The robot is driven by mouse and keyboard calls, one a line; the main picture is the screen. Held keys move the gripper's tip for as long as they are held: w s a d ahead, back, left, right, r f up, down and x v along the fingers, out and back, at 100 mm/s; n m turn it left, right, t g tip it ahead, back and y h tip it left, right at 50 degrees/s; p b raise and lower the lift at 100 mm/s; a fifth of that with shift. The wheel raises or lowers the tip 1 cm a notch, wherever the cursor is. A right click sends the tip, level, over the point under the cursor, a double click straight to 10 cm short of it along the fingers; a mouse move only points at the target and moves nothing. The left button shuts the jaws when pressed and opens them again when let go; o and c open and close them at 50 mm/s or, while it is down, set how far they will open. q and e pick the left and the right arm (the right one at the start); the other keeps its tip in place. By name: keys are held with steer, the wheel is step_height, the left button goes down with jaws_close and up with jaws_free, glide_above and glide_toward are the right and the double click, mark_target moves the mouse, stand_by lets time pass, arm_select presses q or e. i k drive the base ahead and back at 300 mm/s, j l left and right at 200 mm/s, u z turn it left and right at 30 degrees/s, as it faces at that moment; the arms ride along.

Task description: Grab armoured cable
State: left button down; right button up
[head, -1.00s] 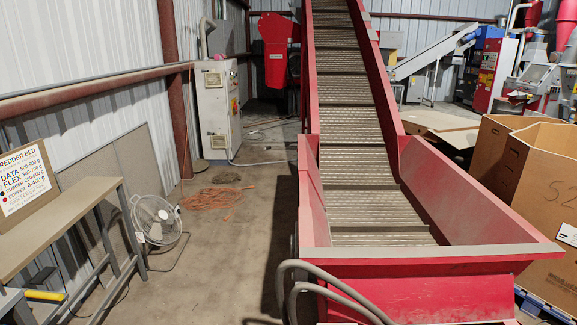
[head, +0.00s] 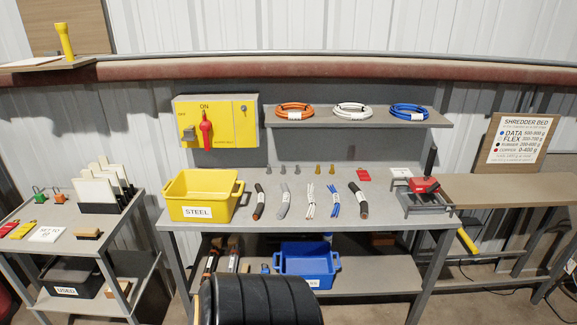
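Short cable pieces lie in a row on the grey workbench (head: 400,213) in the head view. From left to right they are a dark piece with a reddish-brown end (head: 259,203), a grey piece (head: 285,201), a bundle of thin white wires (head: 310,201), a blue and white bundle (head: 334,201) and a thick black piece with a brown end (head: 359,199). I cannot tell for certain which is the armoured cable. Neither of my grippers is in view.
A yellow bin marked STEEL (head: 196,212) stands left of the cables. A clamp-like tool with a red part (head: 424,185) is at the right. A shelf (head: 375,122) holds coiled cables. A blue bin (head: 307,264) sits below. A black ribbed object (head: 262,302) is in front.

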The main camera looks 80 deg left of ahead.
mark_target(361, 197)
steer(key=u, duration=1.95)
